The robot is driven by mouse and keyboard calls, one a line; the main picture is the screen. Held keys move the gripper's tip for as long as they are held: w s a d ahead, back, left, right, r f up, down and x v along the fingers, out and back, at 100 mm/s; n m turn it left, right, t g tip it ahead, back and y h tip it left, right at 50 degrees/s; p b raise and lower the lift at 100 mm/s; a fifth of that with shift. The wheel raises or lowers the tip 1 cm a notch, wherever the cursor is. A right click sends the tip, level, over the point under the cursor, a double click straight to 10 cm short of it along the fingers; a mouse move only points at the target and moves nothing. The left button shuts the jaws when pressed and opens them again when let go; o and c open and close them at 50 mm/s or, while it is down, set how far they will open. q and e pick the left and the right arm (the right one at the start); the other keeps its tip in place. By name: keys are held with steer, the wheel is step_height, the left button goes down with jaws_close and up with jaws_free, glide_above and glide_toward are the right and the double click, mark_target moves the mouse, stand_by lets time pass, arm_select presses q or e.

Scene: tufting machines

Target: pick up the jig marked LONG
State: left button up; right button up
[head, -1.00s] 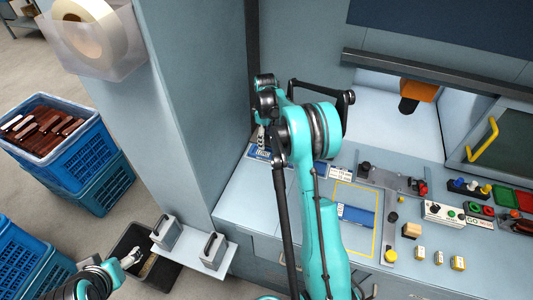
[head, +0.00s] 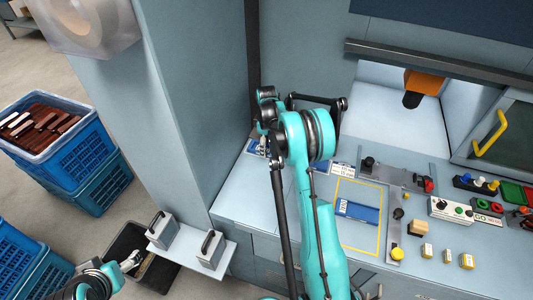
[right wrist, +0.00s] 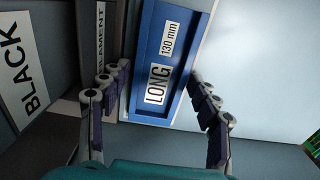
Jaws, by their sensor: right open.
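The jig marked LONG, 130 mm (right wrist: 172,50), is a blue block with white labels. In the right wrist view it lies between the two fingers of my right gripper (right wrist: 158,88), which is open, with a finger on either side. I see no clear grip on it. In the head view the right gripper (head: 265,142) is at the back left corner of the bench, and a bit of the blue jig (head: 252,149) shows beside it; the arm hides much of this spot. My left gripper (head: 131,261) is at lower left, away from the jig, its fingers too small to read.
A grey block marked FILAMENT (right wrist: 100,35) stands left of the jig, with a BLACK label (right wrist: 20,75) beyond. Another blue block (head: 358,211) lies inside a yellow outline. Button boxes (head: 452,210) are at right. Two grey handled blocks (head: 210,249) sit on a shelf.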

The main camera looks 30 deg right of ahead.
steer(key=c, duration=1)
steer(key=shift+o, duration=0.2)
steer(key=shift+r+p, duration=1.6)
steer(key=shift+r, duration=1.2)
